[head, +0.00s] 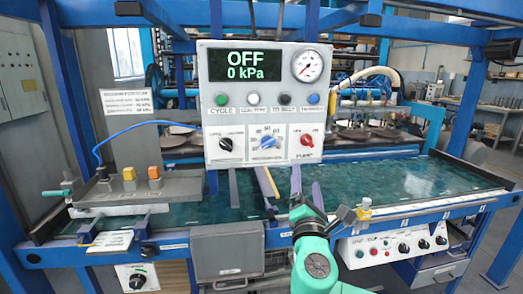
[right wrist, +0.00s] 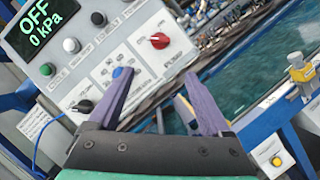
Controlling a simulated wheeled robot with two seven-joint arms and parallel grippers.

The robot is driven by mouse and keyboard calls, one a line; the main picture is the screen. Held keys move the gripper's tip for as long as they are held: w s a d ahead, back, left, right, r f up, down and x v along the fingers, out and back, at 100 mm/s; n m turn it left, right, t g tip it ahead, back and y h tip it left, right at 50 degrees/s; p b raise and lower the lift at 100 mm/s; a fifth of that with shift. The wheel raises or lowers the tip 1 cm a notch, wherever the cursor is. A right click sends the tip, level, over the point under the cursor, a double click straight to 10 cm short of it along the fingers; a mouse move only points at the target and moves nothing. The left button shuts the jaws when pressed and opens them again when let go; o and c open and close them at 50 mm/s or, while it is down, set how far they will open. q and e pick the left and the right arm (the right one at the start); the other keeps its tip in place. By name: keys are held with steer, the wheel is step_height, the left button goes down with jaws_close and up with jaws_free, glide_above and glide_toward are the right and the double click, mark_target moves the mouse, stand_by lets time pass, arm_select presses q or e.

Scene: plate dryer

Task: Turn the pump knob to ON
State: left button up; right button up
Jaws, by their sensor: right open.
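The panel's display (head: 245,65) reads OFF and 0 kPa. In the right wrist view the red knob (right wrist: 159,40) lies beyond the fingertips, with clear space between. I cannot tell its exact pointer angle. My right gripper (head: 306,184) is below the panel's lower edge; its purple fingers (right wrist: 157,75) are apart and empty. My left gripper is not in view.
A blue knob (head: 267,142) and a black knob (head: 225,144) sit left of the red one. A row of buttons (head: 253,99) and a gauge (head: 307,66) are above. A green-topped table (head: 400,180) and a lower control box (head: 395,245) are below.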

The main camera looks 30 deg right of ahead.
steer(key=p, duration=0.2)
glide_toward(308, 144)
steer(key=p+x, duration=0.2)
steer(key=x, duration=0.7)
steer(key=shift+w+d, duration=0.1)
steer(key=shift+d, duration=0.05)
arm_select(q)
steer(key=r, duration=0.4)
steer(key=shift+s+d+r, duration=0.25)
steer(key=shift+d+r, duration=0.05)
arm_select(e)
jaws_close()
